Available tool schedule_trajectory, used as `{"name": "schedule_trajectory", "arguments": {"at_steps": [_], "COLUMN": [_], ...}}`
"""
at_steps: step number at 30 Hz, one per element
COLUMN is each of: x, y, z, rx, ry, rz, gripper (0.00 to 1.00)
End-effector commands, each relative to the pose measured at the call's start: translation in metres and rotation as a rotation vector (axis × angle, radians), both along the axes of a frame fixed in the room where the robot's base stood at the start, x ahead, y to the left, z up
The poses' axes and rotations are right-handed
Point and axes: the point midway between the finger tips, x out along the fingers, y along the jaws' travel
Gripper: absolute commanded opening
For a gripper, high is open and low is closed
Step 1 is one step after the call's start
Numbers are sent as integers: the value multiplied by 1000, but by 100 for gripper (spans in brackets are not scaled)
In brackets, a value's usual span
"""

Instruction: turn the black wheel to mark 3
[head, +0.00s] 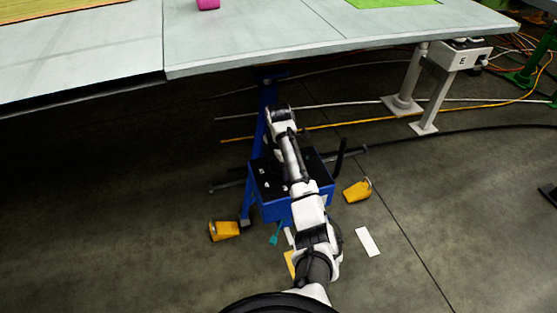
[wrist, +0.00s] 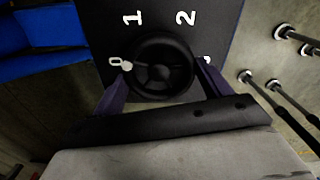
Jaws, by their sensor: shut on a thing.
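The black wheel (wrist: 160,82) shows in the wrist view, round and with a central hub, on a dark panel (wrist: 215,20). A white pointer tab (wrist: 121,63) sits at the left of its rim, below and left of the white mark 1 (wrist: 132,18). Mark 2 (wrist: 186,17) is above right of the wheel. Only a sliver of a further white mark (wrist: 207,58) shows beside the right finger; the rest is hidden. My gripper (wrist: 162,70) has one finger on each side of the wheel and is shut on it. In the head view I cannot make out the wheel.
A blue stand (head: 283,210) is under my arm, below the grey tabletop (head: 330,45). Orange blocks (head: 224,231) (head: 357,191) and a white strip (head: 367,242) lie on the floor. Cables cross the floor behind. Dark rods (wrist: 270,95) show right in the wrist view.

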Motion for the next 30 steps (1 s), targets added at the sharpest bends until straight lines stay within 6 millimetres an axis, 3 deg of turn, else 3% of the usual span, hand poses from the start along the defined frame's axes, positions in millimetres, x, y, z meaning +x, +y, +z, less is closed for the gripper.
{"name": "schedule_trajectory", "arguments": {"at_steps": [30], "x": [3], "y": [0], "z": [3], "rx": [-2], "ry": [1], "rz": [-968], "gripper": [54]}}
